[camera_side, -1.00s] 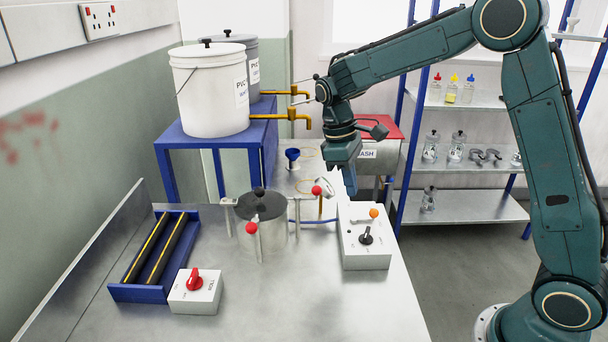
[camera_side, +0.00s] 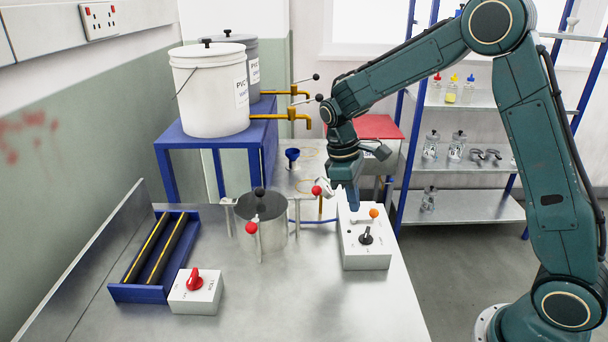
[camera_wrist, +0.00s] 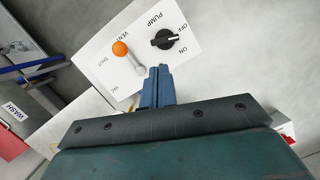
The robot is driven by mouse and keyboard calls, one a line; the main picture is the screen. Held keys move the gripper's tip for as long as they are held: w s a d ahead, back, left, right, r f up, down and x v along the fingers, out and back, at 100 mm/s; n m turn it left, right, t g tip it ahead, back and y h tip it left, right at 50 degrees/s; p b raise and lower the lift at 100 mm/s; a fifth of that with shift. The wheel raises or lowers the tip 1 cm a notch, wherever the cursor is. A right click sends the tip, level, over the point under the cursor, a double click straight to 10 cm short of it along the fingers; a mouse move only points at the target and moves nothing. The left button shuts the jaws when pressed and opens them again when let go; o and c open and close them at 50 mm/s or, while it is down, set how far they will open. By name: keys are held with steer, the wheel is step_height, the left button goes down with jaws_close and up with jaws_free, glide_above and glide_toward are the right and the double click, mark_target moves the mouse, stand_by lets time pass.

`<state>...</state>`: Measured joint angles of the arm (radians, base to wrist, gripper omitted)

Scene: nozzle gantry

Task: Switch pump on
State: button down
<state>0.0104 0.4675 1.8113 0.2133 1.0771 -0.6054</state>
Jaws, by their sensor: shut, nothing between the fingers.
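The white pump box (camera_side: 364,252) stands near the right edge of the steel table. It carries a black pump knob (camera_side: 366,236) and an orange-tipped lever (camera_side: 374,213). In the wrist view the black knob (camera_wrist: 165,40) sits between the OFF and ON marks; its exact setting is hard to tell. The orange-tipped lever (camera_wrist: 120,48) lies by the VENT, SHUT and VAC marks. My gripper (camera_side: 353,207) is shut and empty, pointing down over the back end of the box. In the wrist view my gripper's blue fingers (camera_wrist: 159,70) are together, apart from the knob.
A lidded metal pot (camera_side: 262,225) with red-balled levers stands left of the box. A white box with a red knob (camera_side: 195,291) and a blue tray (camera_side: 154,256) are at the front left. Buckets (camera_side: 209,90) stand on a blue stand. The table front is clear.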

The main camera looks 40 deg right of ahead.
mark_target(361, 238)
steer(key=shift+x, duration=2.9)
steer(key=shift+s+d+m, duration=0.2)
steer(key=shift+s+m, duration=0.05)
steer(key=shift+m, duration=0.25)
steer(key=shift+s+d+m, duration=0.15)
steer(key=shift+s+m, duration=0.05)
steer(key=shift+m, duration=0.1)
steer(key=shift+a, duration=0.85)
